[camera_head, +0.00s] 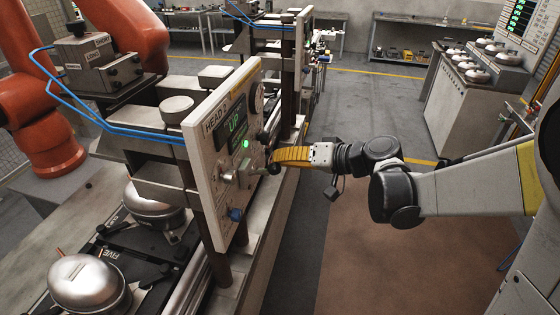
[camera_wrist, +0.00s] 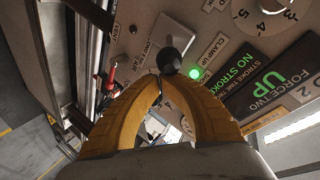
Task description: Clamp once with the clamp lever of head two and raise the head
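The head two panel (camera_head: 218,165) is an upright pale plate labelled HEAD 2. Its display (camera_head: 236,124) reads UP, and in the wrist view the display (camera_wrist: 270,80) also reads NO STROKE. A green lamp (camera_head: 245,144) is lit, also seen in the wrist view (camera_wrist: 195,74). The clamp lever's black knob (camera_wrist: 172,60) stands out from the panel near a CLAMP UP label. My gripper's yellow fingers (camera_wrist: 158,78) are drawn together, tips just beside the knob and not visibly around it. In the head view my gripper (camera_head: 276,156) is at the panel's right side.
Silver compressors (camera_head: 90,284) sit on dark pallets under the head. An orange robot arm (camera_head: 130,30) stands behind at left. Another similar station (camera_head: 275,40) is farther back. A bench with silver pots (camera_head: 485,65) stands at right. The floor beside the line (camera_head: 350,255) is clear.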

